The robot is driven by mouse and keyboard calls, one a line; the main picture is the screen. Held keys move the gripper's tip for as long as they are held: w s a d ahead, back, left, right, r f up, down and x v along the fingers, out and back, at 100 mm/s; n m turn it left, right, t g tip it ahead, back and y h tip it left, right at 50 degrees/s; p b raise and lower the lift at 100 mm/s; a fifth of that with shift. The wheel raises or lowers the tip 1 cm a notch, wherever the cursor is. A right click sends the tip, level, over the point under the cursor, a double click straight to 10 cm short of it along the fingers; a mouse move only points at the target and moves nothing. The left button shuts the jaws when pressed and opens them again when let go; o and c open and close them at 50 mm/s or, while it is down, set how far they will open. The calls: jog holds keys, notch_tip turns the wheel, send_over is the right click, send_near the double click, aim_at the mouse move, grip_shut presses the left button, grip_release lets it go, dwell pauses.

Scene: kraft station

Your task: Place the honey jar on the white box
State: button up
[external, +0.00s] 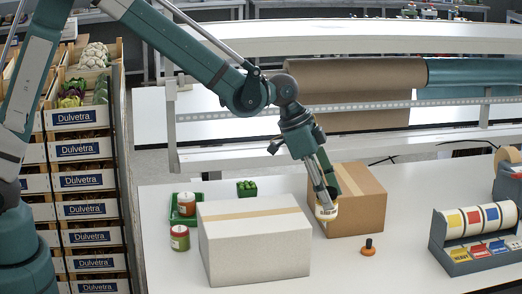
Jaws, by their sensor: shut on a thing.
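My gripper (328,196) is shut on a small jar with a white label (326,213), which I take to be the honey jar. The gripper hides much of the jar. It is held in front of the brown cardboard box (362,200), to the right of the white box. The white box (254,250) stands on the table with a tan tape strip along its top, and its top is bare. The gap between jar and table cannot be judged.
A green tray (178,217) holding a jar (187,203) and another jar (180,238) stand left of the white box. A small green punnet (247,188) is behind it. An orange-based object (368,247) and a label dispenser (476,236) are on the right.

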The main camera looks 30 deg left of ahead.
notch_tip(320, 180, up, 20)
jog(key=m, duration=0.1)
send_over(252, 214)
jog(key=shift+f, duration=2.65)
jog(key=shift+f, duration=0.1)
jog(key=shift+f, duration=2.85)
jog(key=shift+f, duration=2.1)
jog(key=shift+f, duration=0.15)
